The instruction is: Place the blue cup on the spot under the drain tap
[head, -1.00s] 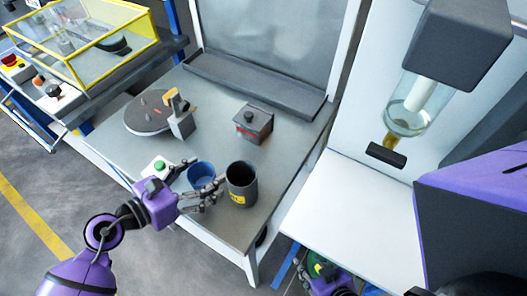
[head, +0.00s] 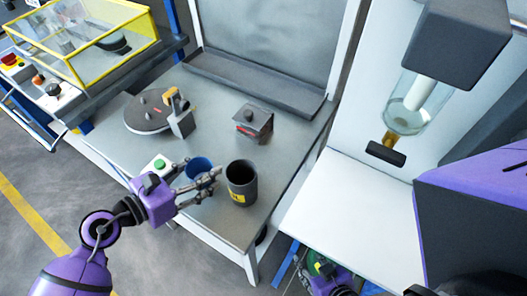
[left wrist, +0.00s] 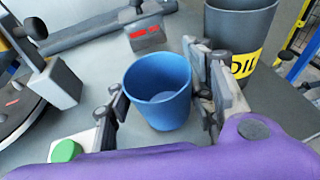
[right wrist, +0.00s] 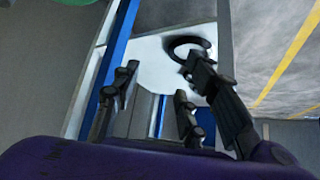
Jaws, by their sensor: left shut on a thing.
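The blue cup (head: 199,168) stands upright on the grey table, left of the dark OIL container. My left gripper (head: 206,184) is shut on it; in the left wrist view the fingers press on opposite sides of the blue cup (left wrist: 160,92), whose open top is empty. The drain tap (head: 388,146), brass with a black handle, hangs below a glass vessel (head: 406,108) at right. The white surface (head: 355,205) lies below it; no marked spot is clear to me. My right gripper (right wrist: 156,88) is open and empty, low at the bottom of the head view.
The dark OIL container (head: 241,185) stands close to the right of the cup. A green button box (head: 158,165), a round turntable (head: 150,112) and a small dark box (head: 253,122) are also on the table (head: 215,220). A gap separates this table from the white surface.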

